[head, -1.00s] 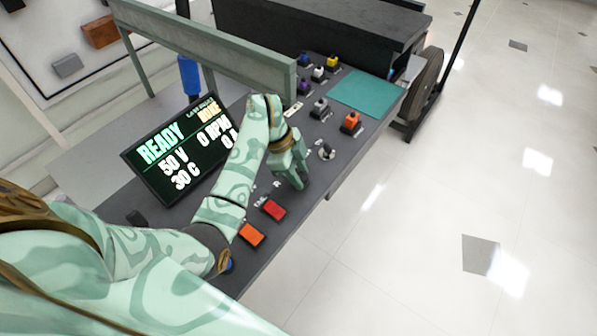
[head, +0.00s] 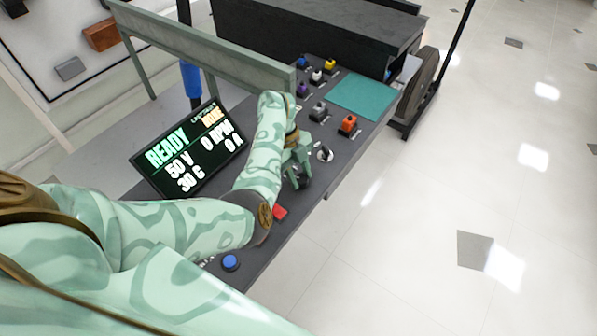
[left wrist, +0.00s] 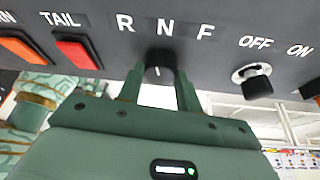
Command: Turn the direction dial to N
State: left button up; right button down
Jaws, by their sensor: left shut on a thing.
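The direction dial (left wrist: 160,68) is a black knob on the dark panel, below the letters R, N and F in the left wrist view. A small pale mark shows on it, roughly upright and under the N. My left gripper (left wrist: 160,85) is shut on the dial, one finger on each side of it. In the head view my left gripper (head: 297,172) is at the panel's front edge, with the dark dial (head: 303,182) partly hidden by its fingers. My right gripper is not in view.
An OFF/ON key switch (left wrist: 252,78) is right of the dial. Red (left wrist: 76,52) and orange (left wrist: 22,47) buttons are left of it. A blue button (head: 230,263) is nearer me. The display (head: 190,150) reads READY. An orange-topped control (head: 348,124) stands beyond the switch.

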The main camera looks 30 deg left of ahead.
pick_arm(q)
jog(key=shift+w+m+g+y, duration=0.1)
jog(key=shift+m+g+y, duration=0.25)
jog(key=shift+m, duration=0.95)
jog(key=o, duration=1)
jog(key=p+v, duration=0.4)
jog(key=v, duration=0.8)
jog(key=shift+w+a+f, duration=0.1)
jog(key=shift+w, duration=0.05)
